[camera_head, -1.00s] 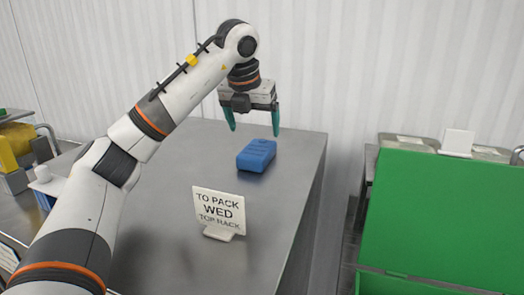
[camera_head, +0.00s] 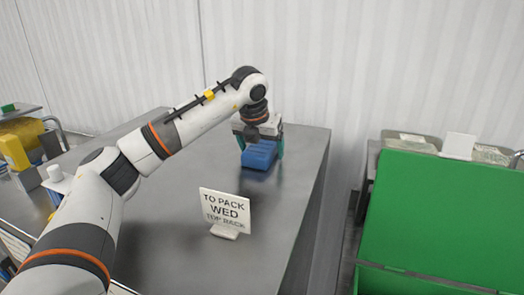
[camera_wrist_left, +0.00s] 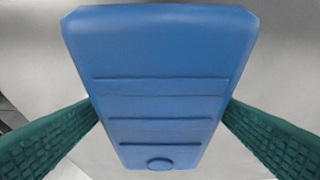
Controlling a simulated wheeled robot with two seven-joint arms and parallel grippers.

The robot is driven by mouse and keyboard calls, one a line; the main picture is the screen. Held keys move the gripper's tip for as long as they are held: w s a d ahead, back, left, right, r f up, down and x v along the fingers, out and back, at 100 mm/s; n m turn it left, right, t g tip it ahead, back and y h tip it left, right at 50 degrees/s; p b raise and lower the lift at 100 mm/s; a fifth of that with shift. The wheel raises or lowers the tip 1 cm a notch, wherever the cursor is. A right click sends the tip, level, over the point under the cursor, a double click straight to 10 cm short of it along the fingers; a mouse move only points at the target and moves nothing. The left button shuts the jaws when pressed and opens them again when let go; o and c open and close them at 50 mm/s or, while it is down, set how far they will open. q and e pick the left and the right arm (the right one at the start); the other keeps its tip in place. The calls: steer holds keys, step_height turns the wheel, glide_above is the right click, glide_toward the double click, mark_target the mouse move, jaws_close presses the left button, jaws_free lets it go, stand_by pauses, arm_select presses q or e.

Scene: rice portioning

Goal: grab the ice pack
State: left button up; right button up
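The ice pack (camera_head: 260,155) is a blue block with ridges on top. It lies near the far end of the steel table in the head view. It fills the middle of the left wrist view (camera_wrist_left: 158,60). My left gripper (camera_head: 262,148) is lowered over it, with one teal finger on each side. In the left wrist view the fingers (camera_wrist_left: 160,135) are spread around the pack, close to its side edges. Whether they touch it is not clear. My right gripper is not in either view.
A white sign (camera_head: 225,210) reading "TO PACK WED TOP RACK" stands on the steel table (camera_head: 180,245) in front of the pack. A green lidded box (camera_head: 440,220) stands at the right. Yellow items (camera_head: 15,150) are at the far left.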

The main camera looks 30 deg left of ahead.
arm_select(q)
steer(key=c, duration=0.9)
steer(key=shift+c, duration=1.2)
steer(key=shift+r, duration=0.2)
